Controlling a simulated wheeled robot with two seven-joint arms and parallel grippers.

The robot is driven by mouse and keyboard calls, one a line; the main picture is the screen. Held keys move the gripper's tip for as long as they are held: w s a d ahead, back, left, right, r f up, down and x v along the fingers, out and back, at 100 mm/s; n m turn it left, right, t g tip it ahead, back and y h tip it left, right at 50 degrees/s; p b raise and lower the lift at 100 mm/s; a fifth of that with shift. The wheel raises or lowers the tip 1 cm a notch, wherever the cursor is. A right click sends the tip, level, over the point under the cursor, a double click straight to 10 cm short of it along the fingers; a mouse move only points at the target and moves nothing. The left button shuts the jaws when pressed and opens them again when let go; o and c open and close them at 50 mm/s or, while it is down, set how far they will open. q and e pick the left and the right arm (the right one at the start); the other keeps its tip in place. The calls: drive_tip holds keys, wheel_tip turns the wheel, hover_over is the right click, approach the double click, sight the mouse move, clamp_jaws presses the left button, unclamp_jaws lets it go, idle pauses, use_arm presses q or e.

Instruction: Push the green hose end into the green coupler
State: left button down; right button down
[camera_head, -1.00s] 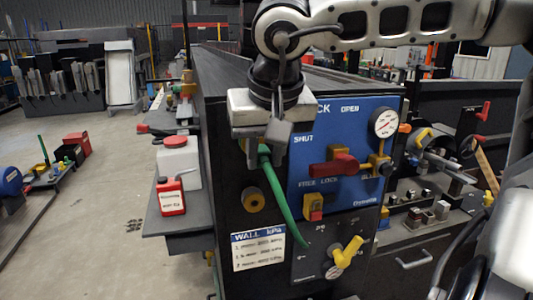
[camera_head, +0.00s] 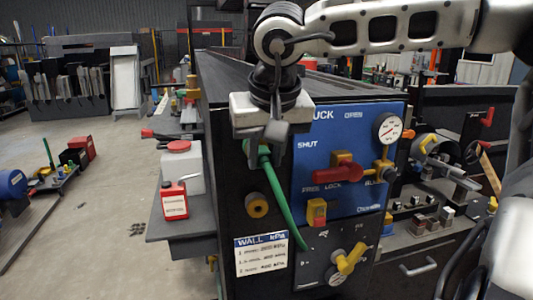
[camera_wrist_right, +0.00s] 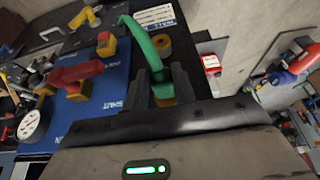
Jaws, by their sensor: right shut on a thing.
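My right gripper (camera_head: 262,140) comes down from the arm at the top and is shut on the green hose (camera_head: 284,205) near its upper end. The hose slants down and right across the front of the dark machine, its lower end close to the panel. In the right wrist view the hose (camera_wrist_right: 138,38) curves up from between my fingers (camera_wrist_right: 163,85), and a brass-coloured part shows between them. I cannot make out a separate green coupler; the fingers may hide it. A brass ring fitting (camera_head: 256,204) sits on the dark face left of the hose. My left gripper is not in view.
A yellow valve handle (camera_head: 352,258) sticks out below. A red bottle (camera_head: 175,200) stands on the side shelf. The floor at left is mostly clear.

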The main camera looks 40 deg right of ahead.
drive_tip(key=shift+w, duration=0.1)
drive_tip(key=c, duration=1.1)
unclamp_jaws()
drive_tip(key=shift+d, duration=0.1)
drive_tip(key=shift+o, duration=0.2)
drive_tip(key=v, duration=1.6)
drive_tip(key=shift+f, duration=0.1)
